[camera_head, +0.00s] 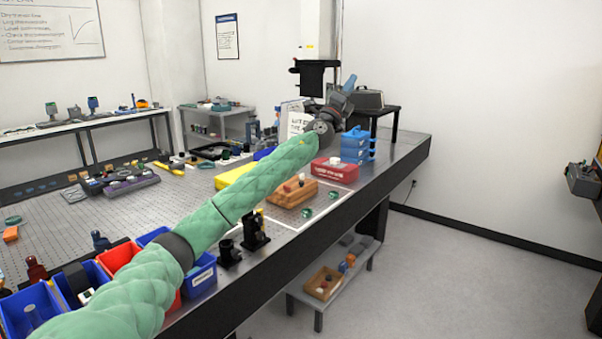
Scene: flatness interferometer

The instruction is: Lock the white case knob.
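I cannot make out a white case knob. A white panel with dark lettering (298,123) stands partly hidden behind my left gripper; I cannot tell if it is a case. My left gripper (343,98) is at the far end of the bench, in front of the white and black instrument column. A blue piece shows at its tip; I cannot tell if it is held or behind. The finger gap is too small to read. My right gripper (584,181) shows partly at the right edge, away from the bench, its fingers unclear.
A red case (334,170), blue stacked boxes (356,146) and a wooden block with knobs (292,192) sit near the bench's right edge. A dark case with a handle (363,98) stands on a black stand behind. Blue and red bins line the front left. Open floor lies right.

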